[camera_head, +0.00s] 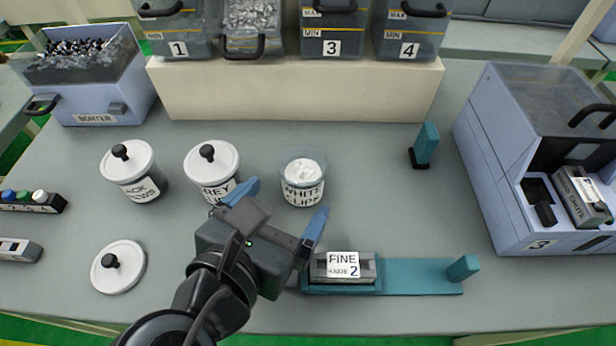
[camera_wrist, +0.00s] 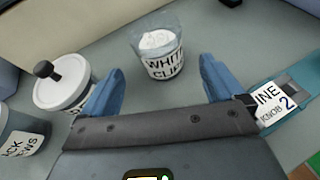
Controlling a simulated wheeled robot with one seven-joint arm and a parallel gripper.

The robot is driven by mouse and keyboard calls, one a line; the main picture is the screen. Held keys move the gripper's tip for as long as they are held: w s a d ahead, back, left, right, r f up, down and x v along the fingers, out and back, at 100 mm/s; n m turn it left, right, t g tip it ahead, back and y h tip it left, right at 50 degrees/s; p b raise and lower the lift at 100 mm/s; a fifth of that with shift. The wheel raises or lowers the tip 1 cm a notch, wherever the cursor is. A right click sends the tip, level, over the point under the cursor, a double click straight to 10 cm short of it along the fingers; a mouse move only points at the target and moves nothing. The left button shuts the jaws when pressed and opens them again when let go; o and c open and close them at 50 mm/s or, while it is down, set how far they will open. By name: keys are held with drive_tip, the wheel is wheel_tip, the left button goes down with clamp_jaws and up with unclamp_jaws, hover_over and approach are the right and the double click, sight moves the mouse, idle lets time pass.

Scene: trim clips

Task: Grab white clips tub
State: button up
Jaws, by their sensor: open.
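The white clips tub (camera_head: 303,182) is a clear open tub with white clips inside and a label reading "WHITE CLIPS", partly cut off by its curve. It stands upright on the grey table with no lid on it. My gripper (camera_head: 277,207) is open, its two blue fingers spread, on the near side of the tub. In the wrist view the tub (camera_wrist: 160,55) lies ahead of the open fingers (camera_wrist: 157,85), roughly centred between them. Nothing is between the fingers, and they appear apart from the tub.
Two lidded tubs, grey (camera_head: 212,170) and black screws (camera_head: 133,172), stand to the left. A loose white lid (camera_head: 118,267) lies at the front left. A teal fixture (camera_head: 420,277) holds a "FINE 2" block (camera_head: 343,266) at the right front. A teal post (camera_head: 425,145) stands behind right.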

sight(310, 168)
drive_tip(key=shift+r+x, duration=0.1)
drive_tip(key=shift+x, duration=1.9)
drive_tip(key=shift+r+x, duration=0.15)
drive_tip(key=shift+x, duration=1.85)
drive_tip(key=shift+w, duration=0.1)
drive_tip(key=shift+c, duration=0.3)
drive_tip(key=c, duration=1.3)
drive_tip(key=shift+o, duration=0.2)
drive_tip(key=shift+r, duration=0.15)
